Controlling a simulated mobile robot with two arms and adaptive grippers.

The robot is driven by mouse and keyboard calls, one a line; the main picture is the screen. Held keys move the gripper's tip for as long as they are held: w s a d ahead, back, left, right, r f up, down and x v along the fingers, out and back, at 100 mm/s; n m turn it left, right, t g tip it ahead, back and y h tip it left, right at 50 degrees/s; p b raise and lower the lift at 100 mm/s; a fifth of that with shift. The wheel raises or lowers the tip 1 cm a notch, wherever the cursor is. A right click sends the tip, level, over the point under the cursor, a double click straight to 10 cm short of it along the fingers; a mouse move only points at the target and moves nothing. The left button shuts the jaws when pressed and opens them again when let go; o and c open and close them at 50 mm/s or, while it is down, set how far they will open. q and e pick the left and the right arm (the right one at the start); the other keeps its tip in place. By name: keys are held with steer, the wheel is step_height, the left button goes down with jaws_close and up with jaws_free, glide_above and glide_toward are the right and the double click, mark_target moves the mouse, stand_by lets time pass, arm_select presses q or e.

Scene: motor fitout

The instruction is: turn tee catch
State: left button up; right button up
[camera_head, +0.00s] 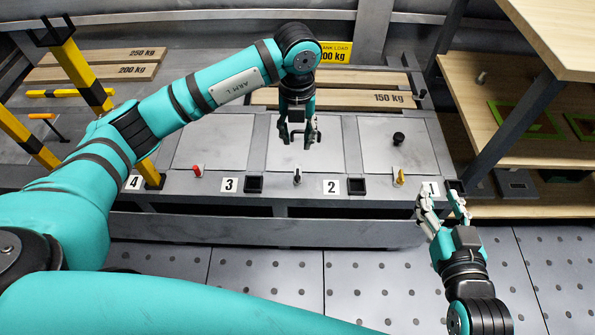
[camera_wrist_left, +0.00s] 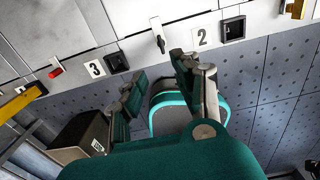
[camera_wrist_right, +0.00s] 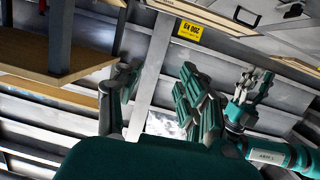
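A small dark catch (camera_head: 297,177) stands on the bench's front rail between labels 3 and 2; it also shows in the left wrist view (camera_wrist_left: 160,44). A red catch (camera_head: 198,171) is to its left and a yellow catch (camera_head: 400,177) to its right. Which one the task means I cannot tell. My left gripper (camera_head: 298,132) is open and empty, pointing down over the middle pale panel, apart from and behind the dark catch in the head view. My right gripper (camera_head: 443,203) is open and empty in front of the rail near label 1.
Square black sockets (camera_head: 331,186) sit along the rail beside number labels. A black knob (camera_head: 398,139) stands on the right panel (camera_head: 375,155). Yellow-black striped posts (camera_head: 80,75) rise at the left. A wooden shelf unit (camera_head: 478,110) stands at the right. The floor (camera_head: 370,270) in front looks clear.

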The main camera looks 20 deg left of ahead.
arm_select(q)
steer(key=b, duration=0.2)
glide_above(298, 172)
steer(key=f, duration=0.8)
steer(key=shift+s+f, duration=0.15)
steer(key=shift+s, duration=0.15)
step_height(298, 172, down, 5)
steer(key=shift+f+b, duration=0.1)
steer(key=shift+b, duration=0.7)
steer(key=shift+f, duration=0.3)
arm_select(e)
steer(key=s+a+r+t+y, duration=0.1)
steer(key=s+r+t+y, duration=0.2)
steer(key=r+t, duration=0.7)
steer(key=shift+s+a+r+t, duration=0.2)
steer(key=shift+s+r+t, duration=0.1)
steer(key=shift+r, duration=2.5)
arm_select(q)
jaws_close()
